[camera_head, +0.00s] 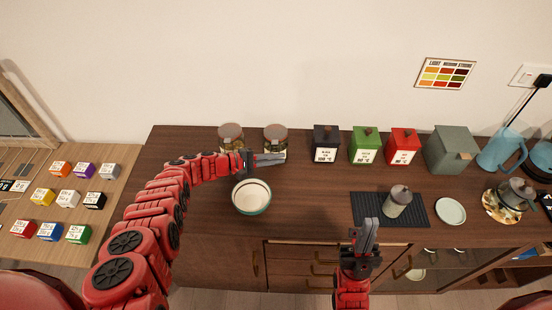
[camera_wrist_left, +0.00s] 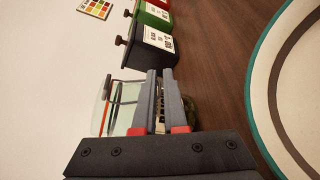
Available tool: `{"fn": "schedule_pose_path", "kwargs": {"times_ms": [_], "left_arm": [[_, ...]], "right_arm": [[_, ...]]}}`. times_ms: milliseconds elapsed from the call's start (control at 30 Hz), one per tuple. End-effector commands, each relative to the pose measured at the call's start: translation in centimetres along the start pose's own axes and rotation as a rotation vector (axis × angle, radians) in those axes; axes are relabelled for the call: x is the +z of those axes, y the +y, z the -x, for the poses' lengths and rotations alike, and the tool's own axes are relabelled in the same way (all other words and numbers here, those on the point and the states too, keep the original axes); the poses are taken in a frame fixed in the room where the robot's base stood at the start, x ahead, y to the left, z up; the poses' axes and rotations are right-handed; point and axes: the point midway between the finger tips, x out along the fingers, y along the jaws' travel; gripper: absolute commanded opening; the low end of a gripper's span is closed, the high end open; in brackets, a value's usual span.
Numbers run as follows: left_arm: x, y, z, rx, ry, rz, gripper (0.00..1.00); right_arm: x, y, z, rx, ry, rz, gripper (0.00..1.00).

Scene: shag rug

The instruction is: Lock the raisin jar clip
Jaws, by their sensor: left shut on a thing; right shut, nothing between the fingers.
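Two glass clip-top jars stand side by side at the back of the counter, a left jar (camera_head: 231,136) and a right jar (camera_head: 275,138). I cannot read which holds raisins. My left gripper (camera_head: 271,159) is at the front of the right jar, with its fingers closed together on the wire clip there. In the left wrist view the fingers (camera_wrist_left: 162,98) cover most of the clip and part of the jar (camera_wrist_left: 126,100); its orange seal shows. Whether the clip is fully down is hidden. My right gripper (camera_head: 366,235) is shut and empty above the counter's front edge.
A cream bowl with a green rim (camera_head: 251,197) sits just below my left gripper. A black box (camera_head: 326,145), green box (camera_head: 364,146) and red box (camera_head: 402,147) stand right of the jars. A grey canister (camera_head: 397,201) stands on a dark mat (camera_head: 366,209).

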Motion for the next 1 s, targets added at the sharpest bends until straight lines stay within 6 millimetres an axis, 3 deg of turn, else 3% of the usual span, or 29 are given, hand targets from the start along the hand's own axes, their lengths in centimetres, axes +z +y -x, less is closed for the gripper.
{"fn": "schedule_pose_path", "kwargs": {"times_ms": [200,633,667,800,1000], "left_arm": [[-0.6,-0.3,-0.2,0.039,0.002,-0.092,0.00],[-0.5,-0.1,-0.1,0.049,0.002,-0.118,0.00],[-0.5,-0.1,-0.1,0.049,0.002,-0.118,0.11],[-0.5,0.0,-0.1,0.049,0.001,-0.118,0.36],[-0.5,0.0,-0.2,0.049,0.001,-0.118,0.40]], "right_arm": [[0.2,-0.1,1.3,0.000,0.000,0.000,0.00],[0.2,-0.1,1.4,0.000,0.000,0.000,0.00],[0.2,-0.1,1.4,0.000,0.000,0.000,0.00],[0.2,-0.1,1.4,0.000,0.000,0.000,0.00],[0.2,-0.1,1.4,0.000,0.000,0.000,0.00]]}}
